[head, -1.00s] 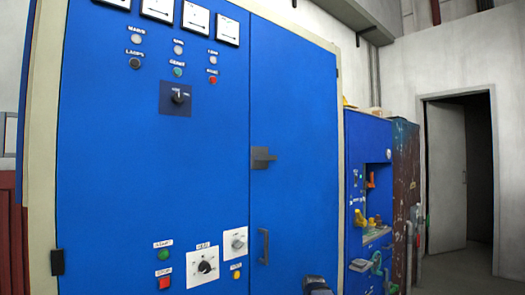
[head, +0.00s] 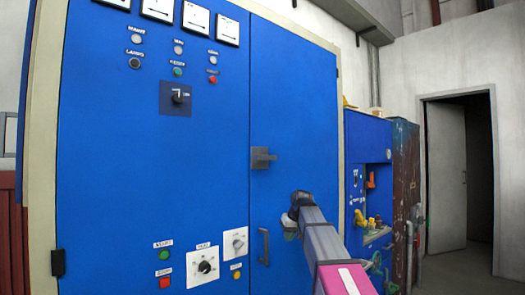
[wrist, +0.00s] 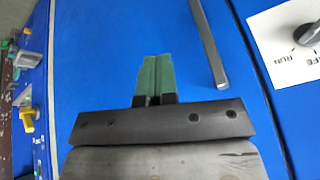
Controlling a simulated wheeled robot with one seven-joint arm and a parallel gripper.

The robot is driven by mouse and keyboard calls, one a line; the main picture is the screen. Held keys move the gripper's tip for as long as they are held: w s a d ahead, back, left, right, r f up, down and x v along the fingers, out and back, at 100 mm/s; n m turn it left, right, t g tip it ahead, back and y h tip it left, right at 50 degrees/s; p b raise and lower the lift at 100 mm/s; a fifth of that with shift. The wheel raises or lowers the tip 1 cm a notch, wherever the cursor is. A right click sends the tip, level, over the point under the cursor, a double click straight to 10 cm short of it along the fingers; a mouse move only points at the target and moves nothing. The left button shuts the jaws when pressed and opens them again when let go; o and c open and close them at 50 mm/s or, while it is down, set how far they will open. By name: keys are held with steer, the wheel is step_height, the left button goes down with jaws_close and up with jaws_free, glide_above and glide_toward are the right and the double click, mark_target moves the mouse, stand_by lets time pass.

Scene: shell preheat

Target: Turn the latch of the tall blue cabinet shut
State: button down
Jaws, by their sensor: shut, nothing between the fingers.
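The tall blue cabinet (head: 155,205) fills the left and middle of the head view. Its grey latch (head: 262,158) sits at the left edge of the right-hand door, near the seam, with its bar lying about level. The latch cannot be made out in the wrist view. My gripper (head: 289,228) is in front of that door, below and right of the latch and apart from it. In the wrist view my gripper's green fingers (wrist: 154,75) are together and empty, with blue door panel behind them.
A dark vertical door handle (head: 264,246) stands out below the latch; it also shows in the wrist view (wrist: 205,45). Dials and buttons sit left of it. A blue shelf unit (head: 368,165) with tools stands right of the cabinet. An open doorway (head: 478,165) is farther right.

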steer(key=s+a+r+n+y, duration=0.1)
steer(key=s+a+r, duration=0.1)
steer(key=r, duration=1.3)
steer(key=s+a+r+n+t+y, duration=0.1)
steer(key=s+a+r+n, duration=0.1)
steer(key=r, duration=1.3)
steer(key=s+a+r+n+t+y, duration=0.1)
steer(key=s+a+r, duration=0.1)
steer(key=r, duration=1.4)
steer(key=shift+s, duration=0.15)
glide_above(264, 158)
steer(key=s, duration=0.2)
step_height(264, 158, down, 7)
steer(key=shift+a+f, duration=0.15)
steer(key=shift+f, duration=0.85)
steer(key=shift+a+f, duration=0.15)
steer(key=shift+f, duration=0.85)
